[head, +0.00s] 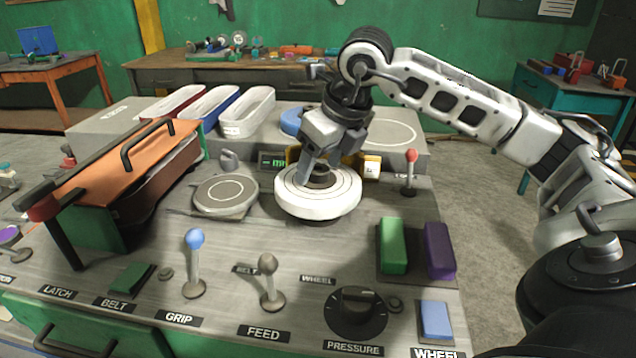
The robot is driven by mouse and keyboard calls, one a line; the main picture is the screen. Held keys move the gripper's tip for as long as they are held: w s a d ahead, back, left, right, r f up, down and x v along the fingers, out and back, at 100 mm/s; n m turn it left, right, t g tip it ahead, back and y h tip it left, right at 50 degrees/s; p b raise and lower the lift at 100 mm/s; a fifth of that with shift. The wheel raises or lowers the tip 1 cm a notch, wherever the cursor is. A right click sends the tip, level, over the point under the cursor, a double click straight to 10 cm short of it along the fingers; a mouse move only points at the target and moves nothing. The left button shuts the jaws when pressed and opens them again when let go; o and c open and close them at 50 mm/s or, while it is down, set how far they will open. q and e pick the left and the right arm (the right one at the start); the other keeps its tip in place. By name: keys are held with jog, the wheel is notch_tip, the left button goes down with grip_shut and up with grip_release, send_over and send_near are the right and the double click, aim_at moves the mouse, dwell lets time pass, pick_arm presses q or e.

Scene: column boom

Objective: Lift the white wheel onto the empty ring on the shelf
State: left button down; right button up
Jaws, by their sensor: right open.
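The white wheel (300,203) lies flat near the middle of the bench, with a dark hub at its centre. My right gripper (319,176) points down over the wheel with its fingers at the hub. It is open; whether the fingers touch the hub I cannot tell. The grey shelf (415,150) is the raised step behind the wheel. The empty ring (391,133) is a pale outline on its top at the right. A blue wheel (291,122) lies on the shelf to the left of my gripper, partly hidden by it. My left gripper is out of view.
A round grey plate (225,195) sits left of the wheel. An orange-lidded box (125,165) stands further left. Red, blue and white bins (248,112) line the shelf's left. A red-knobbed lever (410,172) stands right; green (393,246) and purple blocks (439,250) lie in front.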

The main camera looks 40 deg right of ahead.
jog(key=shift+f, duration=0.25)
jog(key=c, duration=1.2)
jog(key=shift+w, duration=0.1)
jog(key=shift+r, duration=0.2)
